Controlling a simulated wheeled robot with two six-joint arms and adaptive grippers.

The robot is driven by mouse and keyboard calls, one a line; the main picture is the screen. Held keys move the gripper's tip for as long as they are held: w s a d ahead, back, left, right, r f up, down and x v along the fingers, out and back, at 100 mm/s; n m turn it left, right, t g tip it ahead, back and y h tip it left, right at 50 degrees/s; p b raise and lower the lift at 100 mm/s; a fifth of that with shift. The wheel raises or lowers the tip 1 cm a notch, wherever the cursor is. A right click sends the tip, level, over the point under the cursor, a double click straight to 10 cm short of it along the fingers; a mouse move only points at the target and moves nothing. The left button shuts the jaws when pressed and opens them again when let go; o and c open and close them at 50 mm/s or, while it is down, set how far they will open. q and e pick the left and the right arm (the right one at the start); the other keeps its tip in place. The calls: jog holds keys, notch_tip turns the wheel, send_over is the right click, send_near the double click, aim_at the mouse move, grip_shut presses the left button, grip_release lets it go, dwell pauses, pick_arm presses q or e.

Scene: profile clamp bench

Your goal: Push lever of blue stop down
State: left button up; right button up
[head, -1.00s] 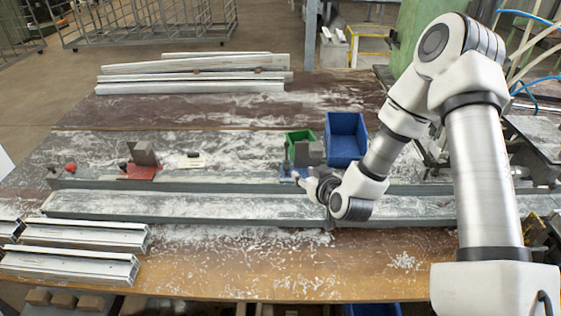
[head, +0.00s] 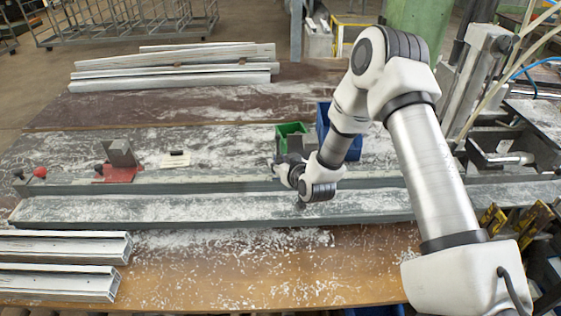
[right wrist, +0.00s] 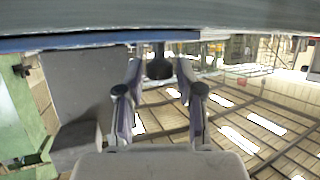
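The blue stop sits at the fence in front of the green bin. In the head view its grey block (head: 302,144) shows behind my right gripper (head: 283,172), and my wrist hides most of its blue base. In the right wrist view, which looks upside down, the grey block (right wrist: 92,85) and blue base edge (right wrist: 75,44) show at upper left. The lever's black knob (right wrist: 159,67) appears between the fingertips of my right gripper (right wrist: 158,80). The fingers are apart; I cannot tell whether they touch the knob. My left gripper is not in view.
A red stop (head: 122,174) stands further left along the long grey rail (head: 150,209). A green bin (head: 289,130) and a blue bin (head: 325,115) stand behind the blue stop. Aluminium profiles (head: 65,245) lie front left, others (head: 175,60) at the back.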

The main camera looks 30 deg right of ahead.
jog(key=shift+s, duration=0.1)
jog(key=shift+r, duration=0.1)
grip_shut()
jog(key=shift+s+d, duration=0.1)
jog(key=shift+c, duration=0.8)
grip_release()
jog(key=shift+o, duration=0.8)
jog(key=shift+d, duration=0.1)
jog(key=v, duration=1.2)
